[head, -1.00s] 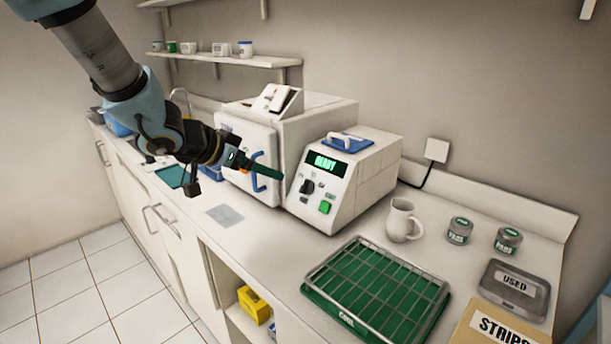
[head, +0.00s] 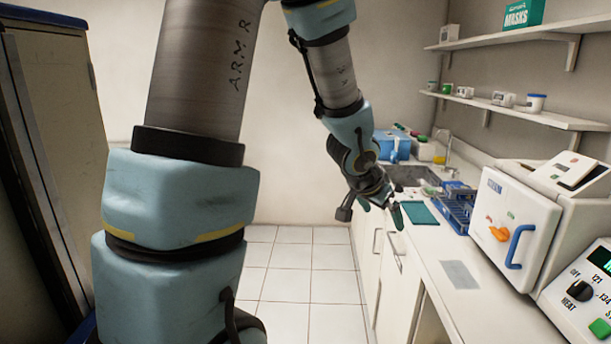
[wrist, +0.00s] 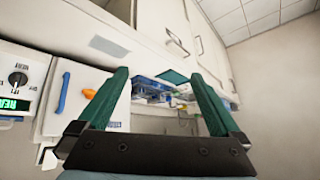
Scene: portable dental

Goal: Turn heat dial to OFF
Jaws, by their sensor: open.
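The black heat dial (head: 581,291) is on the white front panel of the machine at the far right of the head view. The panel has OFF, 121 and 134 marked around the dial and HEAT printed below it. The dial's pointer is too small to read surely. The dial also shows at the left edge of the wrist view (wrist: 17,78), beside the lit green display. My gripper (head: 381,210) is to the left of the dial, well apart from it, near the counter's front edge. In the wrist view its green fingers (wrist: 160,90) are spread with nothing between them.
A white box-shaped unit (head: 511,226) with a blue door handle (head: 516,247) stands between my gripper and the dial. A blue rack (head: 455,209), a green mat (head: 420,212) and a sink (head: 412,175) lie farther back. The counter around the grey sheet (head: 460,274) is clear.

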